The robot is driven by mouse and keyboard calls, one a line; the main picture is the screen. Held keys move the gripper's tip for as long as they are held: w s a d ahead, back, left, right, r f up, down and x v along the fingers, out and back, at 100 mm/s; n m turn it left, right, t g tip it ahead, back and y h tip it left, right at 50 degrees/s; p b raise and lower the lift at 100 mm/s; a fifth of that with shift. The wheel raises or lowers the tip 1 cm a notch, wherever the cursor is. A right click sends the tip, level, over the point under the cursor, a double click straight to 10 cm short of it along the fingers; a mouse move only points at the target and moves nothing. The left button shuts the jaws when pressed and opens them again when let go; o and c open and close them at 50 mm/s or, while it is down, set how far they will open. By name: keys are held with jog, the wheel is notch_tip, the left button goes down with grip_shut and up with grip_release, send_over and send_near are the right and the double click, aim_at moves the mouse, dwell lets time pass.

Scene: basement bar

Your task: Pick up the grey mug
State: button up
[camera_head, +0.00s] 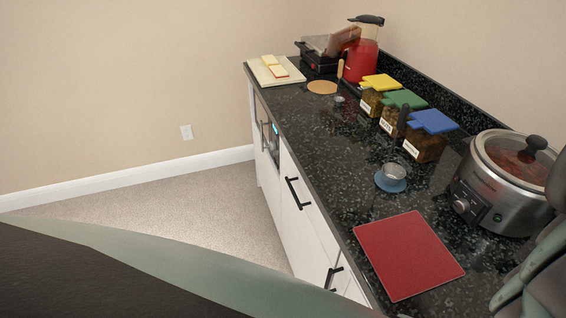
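A small grey cup-like vessel (394,171) stands on a round blue coaster (388,184) on the dark speckled counter, between the slow cooker and the counter's front edge. It is the only thing I see that could be the grey mug; it is small here, and I cannot make out a handle. Nothing is touching it from above. I see no gripper fingertips in this view. A grey-green curved part of my own body crosses the lower left. Dark rounded parts at the lower right edge are cut off, and I cannot tell what they are.
A red board (408,255) lies near the front edge. A slow cooker (502,180) stands right of the cup. Jars with yellow, green and blue boards (433,121) on top stand behind it. A blender (361,58) and a cutting board (276,71) are farther back.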

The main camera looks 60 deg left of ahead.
jog(key=c, duration=1)
jog(key=shift+c, duration=0.2)
jog(key=shift+d+r, duration=0.1)
jog(key=shift+r, duration=0.1)
jog(key=shift+s+d+r+b, duration=0.1)
jog(key=shift+s+r+b, duration=0.65)
jog(key=shift+s, duration=1.9)
jog(key=shift+s+a+r+b, duration=0.1)
jog(key=shift+s+r+b, duration=0.65)
jog(key=shift+s, duration=1.9)
jog(key=shift+s+d+r+b, duration=0.1)
jog(key=shift+s+r+b, duration=0.65)
jog(key=shift+s, duration=1.9)
